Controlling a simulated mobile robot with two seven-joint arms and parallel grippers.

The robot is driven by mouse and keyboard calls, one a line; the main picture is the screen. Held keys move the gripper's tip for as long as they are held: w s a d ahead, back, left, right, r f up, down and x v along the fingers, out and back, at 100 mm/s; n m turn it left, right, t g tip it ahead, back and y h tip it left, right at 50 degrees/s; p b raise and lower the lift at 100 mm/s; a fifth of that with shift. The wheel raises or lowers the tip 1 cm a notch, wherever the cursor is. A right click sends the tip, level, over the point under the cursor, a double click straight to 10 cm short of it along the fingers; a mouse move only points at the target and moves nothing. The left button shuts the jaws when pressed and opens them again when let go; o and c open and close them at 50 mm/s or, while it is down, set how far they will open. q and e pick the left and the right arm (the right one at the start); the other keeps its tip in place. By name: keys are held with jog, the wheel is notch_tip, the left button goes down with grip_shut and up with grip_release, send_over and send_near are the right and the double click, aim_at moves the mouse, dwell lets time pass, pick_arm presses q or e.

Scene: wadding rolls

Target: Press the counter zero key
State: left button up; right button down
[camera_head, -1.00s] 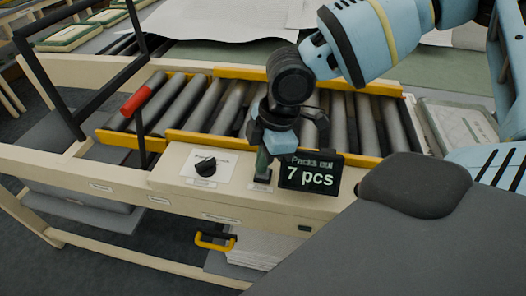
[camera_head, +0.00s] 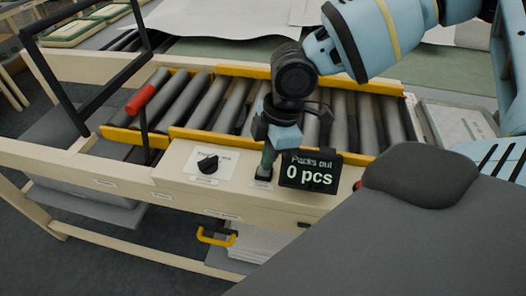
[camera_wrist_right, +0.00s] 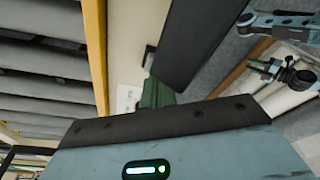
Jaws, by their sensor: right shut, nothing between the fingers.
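The counter display (camera_head: 311,172) is a black box on the front panel and reads "Packs out 0 pcs". The counter zero key (camera_head: 263,174) is a small dark key just left of the display. My right gripper (camera_head: 267,163) points down at the key from above, shut and empty, its greenish fingertips at or just over it. I cannot tell whether they touch. In the right wrist view the green fingers (camera_wrist_right: 155,94) are close beside the dark display housing (camera_wrist_right: 203,35). My left gripper is not in view.
A black rotary knob (camera_head: 208,165) on a white plate is left of the key. Behind the cream panel (camera_head: 180,178) runs a roller conveyor (camera_head: 205,102) with yellow rails and a red roller end (camera_head: 140,99). A yellow handle (camera_head: 216,237) hangs below the front edge.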

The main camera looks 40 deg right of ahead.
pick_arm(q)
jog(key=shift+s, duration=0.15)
pick_arm(e)
jog(key=shift+r, duration=0.1)
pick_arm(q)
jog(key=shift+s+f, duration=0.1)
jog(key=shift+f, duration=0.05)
pick_arm(e)
jog(key=shift+w+a+r, duration=0.15)
jog(key=shift+w+r, duration=0.1)
jog(key=shift+w, duration=0.1)
